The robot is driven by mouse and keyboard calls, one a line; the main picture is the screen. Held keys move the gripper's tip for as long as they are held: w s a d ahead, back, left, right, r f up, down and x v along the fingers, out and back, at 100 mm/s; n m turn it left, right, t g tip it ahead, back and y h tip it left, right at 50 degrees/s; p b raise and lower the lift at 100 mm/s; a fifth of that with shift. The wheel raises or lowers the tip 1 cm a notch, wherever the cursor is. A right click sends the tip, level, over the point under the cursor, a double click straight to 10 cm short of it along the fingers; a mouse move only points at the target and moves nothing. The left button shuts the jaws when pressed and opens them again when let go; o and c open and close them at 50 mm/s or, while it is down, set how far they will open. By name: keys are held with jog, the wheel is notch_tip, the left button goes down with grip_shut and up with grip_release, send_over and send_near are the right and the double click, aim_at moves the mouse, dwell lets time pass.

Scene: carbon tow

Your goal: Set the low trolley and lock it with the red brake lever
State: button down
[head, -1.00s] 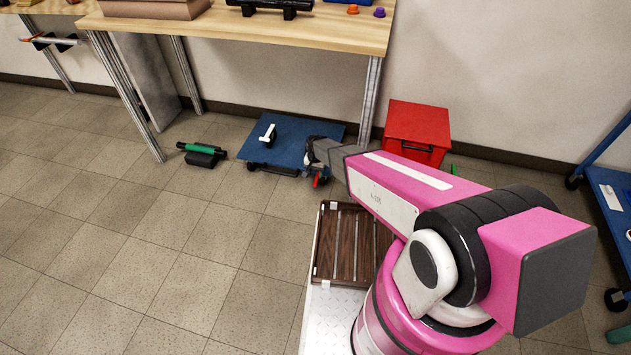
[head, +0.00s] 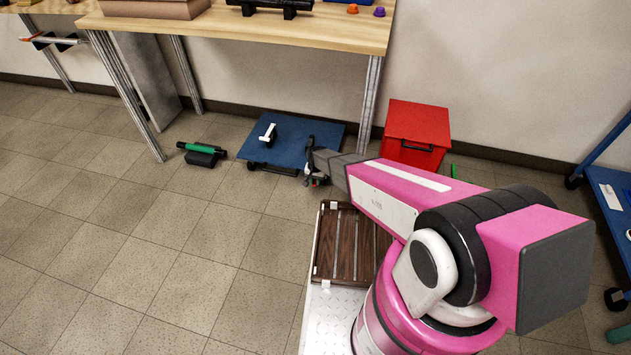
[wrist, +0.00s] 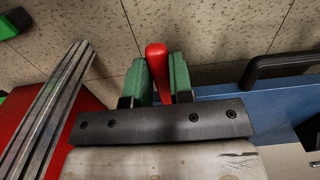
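The low trolley (head: 292,133) is a flat blue deck on the floor under the workbench, with a black bar along its near edge. In the wrist view its blue deck (wrist: 262,104) lies at the right. The red brake lever (wrist: 156,62) stands between the two green fingers of my gripper (wrist: 158,78), at the trolley's left side in that view. The fingers appear to press on both sides of the lever. In the head view my gripper (head: 314,180) is low at the trolley's near right corner, and the lever is mostly hidden there.
A white piece (head: 268,132) sits on the trolley. A red box (head: 418,125) stands to its right, close to the table leg (head: 370,100). A black block with a green bar (head: 203,153) lies on the floor at left.

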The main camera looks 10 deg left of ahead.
jog(key=g, duration=0.1)
jog(key=w+r+g, duration=0.1)
jog(key=g, duration=0.1)
jog(key=r+g, duration=0.1)
jog(key=shift+w+r+g+y, duration=0.2)
jog(key=shift+w+g+y, duration=0.1)
jog(key=shift+w+g, duration=0.1)
jog(key=shift+w+d+r+g+y, duration=0.15)
jog(key=shift+w+r+g, duration=0.15)
jog(key=shift+g, duration=0.45)
jog(key=shift+w+r+g+y, duration=0.1)
jog(key=shift+w+r+g, duration=0.2)
jog(key=shift+g, duration=0.5)
jog(key=shift+w+d+r+g+y, duration=0.15)
jog(key=shift+w+r+g, duration=0.15)
jog(key=shift+g, duration=0.45)
jog(key=c, duration=1)
grip_release()
jog(key=v, duration=1)
jog(key=shift+w+r, duration=0.2)
jog(key=shift+w, duration=0.1)
